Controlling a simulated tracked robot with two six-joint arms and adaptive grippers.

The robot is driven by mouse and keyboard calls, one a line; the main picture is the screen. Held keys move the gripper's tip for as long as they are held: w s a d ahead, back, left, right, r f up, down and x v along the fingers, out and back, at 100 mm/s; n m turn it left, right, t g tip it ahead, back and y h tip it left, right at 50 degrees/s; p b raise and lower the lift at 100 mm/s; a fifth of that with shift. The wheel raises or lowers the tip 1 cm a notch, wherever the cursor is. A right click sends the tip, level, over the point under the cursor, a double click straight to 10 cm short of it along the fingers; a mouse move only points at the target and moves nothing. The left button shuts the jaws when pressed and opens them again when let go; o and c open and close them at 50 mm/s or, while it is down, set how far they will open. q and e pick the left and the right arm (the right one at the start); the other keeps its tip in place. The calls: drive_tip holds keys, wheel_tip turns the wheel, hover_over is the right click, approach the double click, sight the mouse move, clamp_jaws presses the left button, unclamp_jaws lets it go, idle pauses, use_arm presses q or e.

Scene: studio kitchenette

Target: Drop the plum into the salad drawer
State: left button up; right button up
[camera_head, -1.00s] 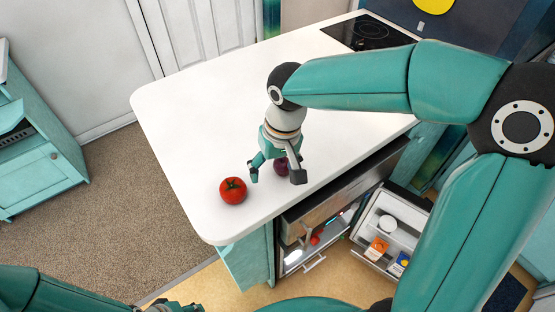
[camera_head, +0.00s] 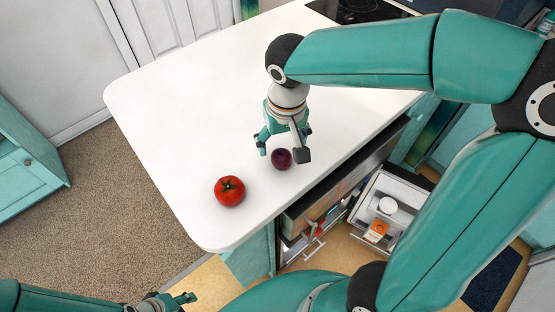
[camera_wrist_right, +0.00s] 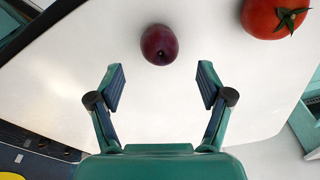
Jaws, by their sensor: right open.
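The dark purple plum (camera_head: 281,159) lies on the white countertop. My right gripper (camera_head: 282,149) is open just above and behind it, with nothing in its jaws. In the right wrist view the plum (camera_wrist_right: 159,44) sits just beyond the two open fingertips (camera_wrist_right: 161,76), centred between them. The salad drawer (camera_head: 302,254) appears low in the open fridge below the counter edge, partly hidden by the counter and my arm; how far it is pulled out is unclear. My left gripper (camera_head: 178,300) is at the bottom edge, its jaws too cut off to judge.
A red tomato (camera_head: 229,191) lies on the white countertop (camera_head: 180,110) left of the plum; it also shows in the wrist view (camera_wrist_right: 276,17). The open fridge door (camera_head: 400,191) holds a white round tub (camera_head: 388,205) and an orange carton (camera_head: 376,231). A dark hob is at the back.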

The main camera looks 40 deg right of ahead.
sight(282, 153)
drive_tip(key=shift+w+d+f+p, duration=0.1)
drive_tip(key=shift+f+p, duration=0.05)
drive_tip(key=shift+f, duration=1.55)
drive_tip(key=shift+w+f+p, duration=0.1)
drive_tip(key=shift+f+p, duration=0.05)
drive_tip(key=shift+f, duration=1.5)
drive_tip(key=shift+c, duration=0.3)
drive_tip(key=c, duration=1.3)
drive_tip(key=shift+r, duration=0.1)
